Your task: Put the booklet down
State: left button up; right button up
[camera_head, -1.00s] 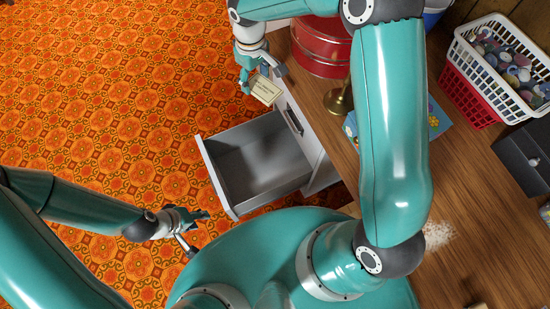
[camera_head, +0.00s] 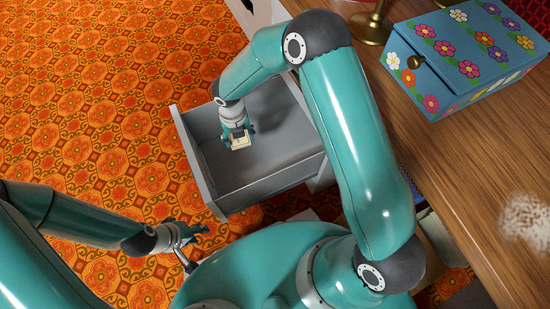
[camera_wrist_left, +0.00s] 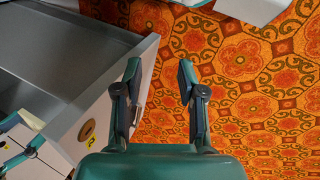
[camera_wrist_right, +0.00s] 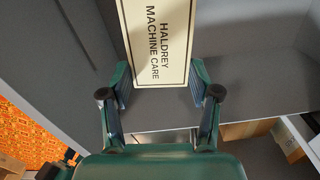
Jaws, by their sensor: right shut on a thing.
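The cream booklet (camera_wrist_right: 157,40), printed "HALDREY MACHINE CARE", is in my right gripper (camera_wrist_right: 160,85). The fingers are closed on both sides of its near end. In the head view the booklet (camera_head: 241,142) and the right gripper (camera_head: 238,134) are inside the outline of the open grey drawer (camera_head: 278,122). I cannot tell whether the booklet touches the drawer floor. My left gripper (camera_head: 193,235) is open and empty outside the drawer, low in the head view. Its spread fingers (camera_wrist_left: 159,80) show over the carpet beside the drawer wall (camera_wrist_left: 118,90) in the left wrist view.
The wooden tabletop (camera_head: 440,165) lies to the right of the drawer. A blue flower-painted box (camera_head: 465,50) and a brass stand (camera_head: 370,28) are on it. A pale powdery patch (camera_head: 525,218) lies near the right edge. Orange patterned carpet (camera_head: 90,100) is clear at left.

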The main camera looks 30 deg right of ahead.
jog(key=shift+n, duration=0.8)
jog(key=f+b, duration=0.3)
jog(key=f, duration=0.5)
jog(key=f+b, duration=0.4)
jog(key=f, duration=0.5)
jog(key=shift+s+a+f, duration=0.1)
jog(key=shift+s+a, duration=0.05)
jog(key=shift+a, duration=0.05)
jog(key=shift+f+b, duration=1.05)
jog(key=shift+f, duration=1.3)
jog(key=shift+f, duration=0.1)
jog(key=o, duration=1.1)
jog(key=shift+o, duration=0.2)
notch_tip(320, 180, up, 12)
jog(key=p, duration=0.5)
